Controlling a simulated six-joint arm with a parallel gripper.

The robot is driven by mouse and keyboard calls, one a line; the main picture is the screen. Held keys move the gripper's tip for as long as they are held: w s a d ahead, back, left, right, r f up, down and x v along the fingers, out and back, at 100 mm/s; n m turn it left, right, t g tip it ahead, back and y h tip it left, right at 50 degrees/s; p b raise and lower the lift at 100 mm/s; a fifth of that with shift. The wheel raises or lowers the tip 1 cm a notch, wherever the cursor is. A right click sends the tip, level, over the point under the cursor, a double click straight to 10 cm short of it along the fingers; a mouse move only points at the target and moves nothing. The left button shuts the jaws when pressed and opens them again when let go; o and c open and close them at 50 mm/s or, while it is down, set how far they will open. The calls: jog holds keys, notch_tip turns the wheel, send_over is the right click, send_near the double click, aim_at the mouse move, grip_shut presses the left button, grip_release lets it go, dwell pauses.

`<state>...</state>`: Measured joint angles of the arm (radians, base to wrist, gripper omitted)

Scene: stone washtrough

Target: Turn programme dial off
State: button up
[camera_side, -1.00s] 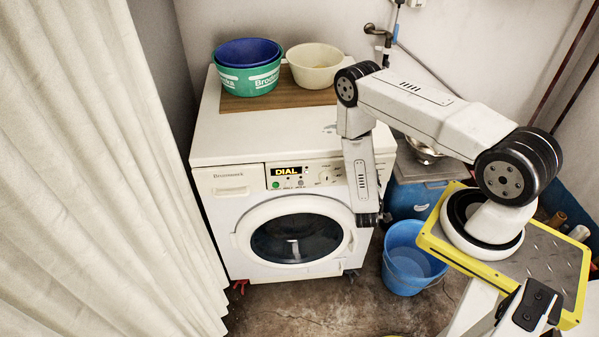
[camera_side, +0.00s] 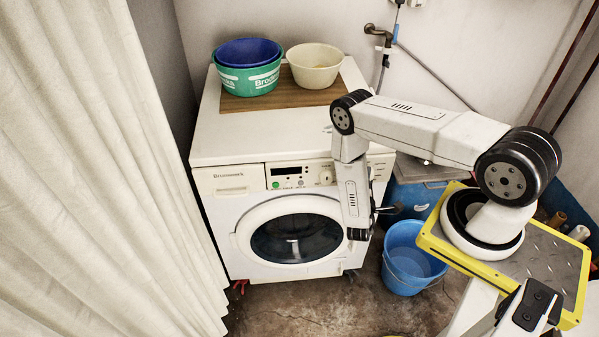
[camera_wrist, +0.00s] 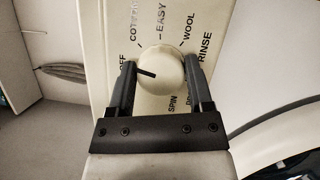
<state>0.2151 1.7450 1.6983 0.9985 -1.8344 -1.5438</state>
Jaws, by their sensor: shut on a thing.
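The programme dial (camera_wrist: 169,65) is a round cream knob with a dark pointer line, on the washing machine's (camera_side: 290,205) cream panel. In the wrist view the pointer aims left and slightly up, at or very near the OFF mark (camera_wrist: 124,62). Other printed words, such as EASY, WOOL, RINSE and SPIN, ring the dial. My gripper (camera_wrist: 161,82) is shut on the dial, with one dark finger against each side of it. The machine's small display (camera_side: 289,171) is dark.
Blue and green tubs (camera_side: 248,78) and a cream bowl (camera_side: 315,72) sit on a wooden board on the machine top. A blue bucket (camera_side: 408,268) stands on the floor at its right. A pale curtain (camera_side: 90,180) hangs at left.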

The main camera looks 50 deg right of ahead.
jog(key=shift+n+t+h, duration=0.4)
jog(key=shift+n+t, duration=0.1)
jog(key=shift+n, duration=0.8)
jog(key=o, duration=1.3)
jog(key=shift+c, duration=0.2)
jog(key=shift+a, duration=0.15)
jog(key=v, duration=0.7)
jog(key=shift+s+a, duration=0.2)
jog(key=shift+f, duration=0.1)
